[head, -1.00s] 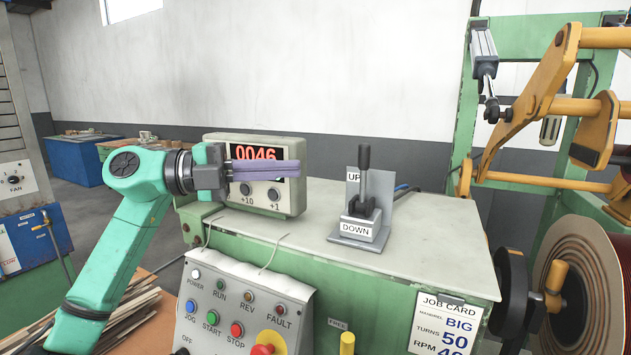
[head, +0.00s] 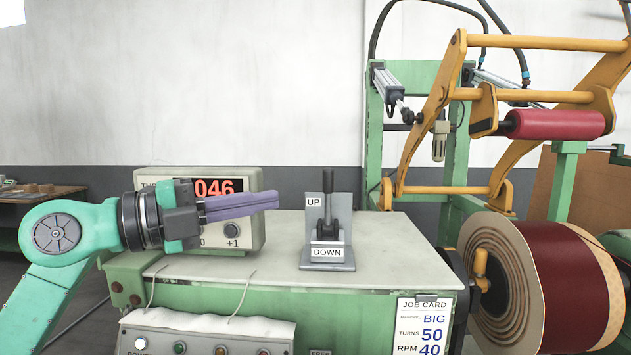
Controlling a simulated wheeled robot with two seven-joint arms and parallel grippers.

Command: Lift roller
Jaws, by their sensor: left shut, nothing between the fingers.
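A red roller (head: 556,124) sits on the yellow arm frame (head: 437,120) at the upper right, above and apart from the dark red coil (head: 552,283). A lever (head: 327,205) with a black handle stands upright on a grey bracket marked UP and DOWN (head: 327,252), on the cabinet top. My left gripper (head: 276,197) is shut and empty, its purple fingers pointing right, in front of the counter box and left of the lever, apart from it. My right gripper is not in view.
The counter box (head: 250,184) stands behind my left gripper. The cabinet top (head: 390,240) is clear right of the lever. A control panel (head: 205,335) is below at the front, and a job card (head: 422,325) hangs at the cabinet's front right.

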